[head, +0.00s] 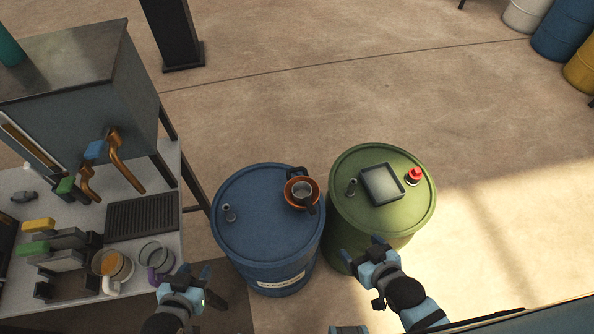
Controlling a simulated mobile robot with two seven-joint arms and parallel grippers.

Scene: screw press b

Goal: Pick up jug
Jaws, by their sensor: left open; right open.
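A clear jug (157,254) with a purple handle stands at the right front of the grey table on the left. Beside it is a second clear jug (117,264) with a pale handle and orange contents. My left gripper (194,272) is open and empty, just right of the purple-handled jug at the table's edge, apart from it as far as I can see. My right gripper (362,249) is open and empty, at the front edge of the green barrel. A copper-coloured vessel (291,194) with dark handles and a grey inside sits on the blue barrel.
The blue barrel (250,205) and green barrel (350,215) stand close together. A grey tray (381,184) and a red button (414,175) are on the green one.

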